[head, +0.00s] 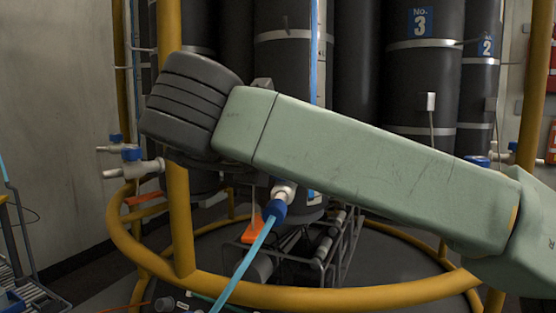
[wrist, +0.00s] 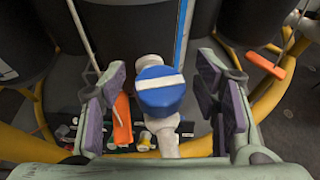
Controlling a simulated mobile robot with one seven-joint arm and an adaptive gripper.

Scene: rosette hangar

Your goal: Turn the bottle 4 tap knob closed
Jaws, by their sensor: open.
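In the wrist view a round blue tap knob (wrist: 161,90) with a white bar across it sits on a white tap body (wrist: 167,137). The bar lies nearly left to right, across the line of the body. My gripper (wrist: 162,84) is open, with one purple-grey padded finger on each side of the knob and a visible gap on both sides. In the head view my pale green arm hides the gripper and this knob. A white fitting with a blue collar (head: 274,210) and blue hose shows below the arm. No number 4 label is visible.
Tall black bottles stand behind, one labelled No. 3 (head: 421,22). A yellow ring frame (head: 310,292) with uprights surrounds them. Other blue-knobbed taps (head: 131,153) stick out at the left. An orange tag (wrist: 122,121) hangs close to the left finger.

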